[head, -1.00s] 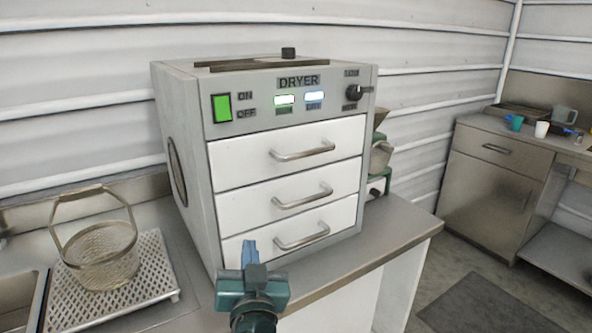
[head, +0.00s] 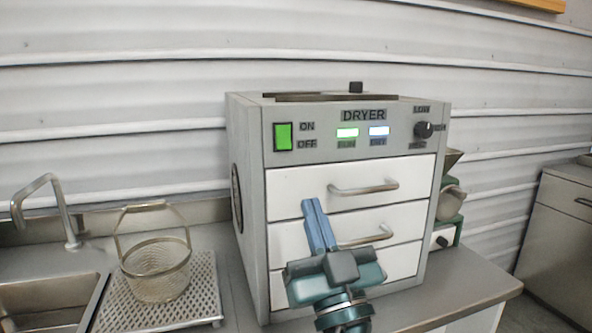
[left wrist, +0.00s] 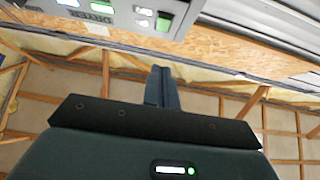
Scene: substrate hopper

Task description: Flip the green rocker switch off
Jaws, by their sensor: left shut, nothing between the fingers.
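The green rocker switch (head: 283,137) is at the upper left of the front panel of the grey dryer (head: 360,112), beside ON and OFF labels. It also shows in the left wrist view (left wrist: 164,24) at the top edge. My left gripper (head: 313,205) is in front of the dryer's drawers, below and slightly right of the switch and apart from it. Its blue fingers are shut together with nothing between them, pointing up; they also show in the left wrist view (left wrist: 161,75). My right gripper is in neither view.
The panel also has a lit green indicator (head: 347,132), a lit bluish indicator (head: 379,131) and a black knob (head: 423,130). Drawer handles (head: 363,188) stick out near my gripper. A wire basket (head: 157,270) stands on a perforated tray (head: 212,290) beside a sink (head: 50,305) at left.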

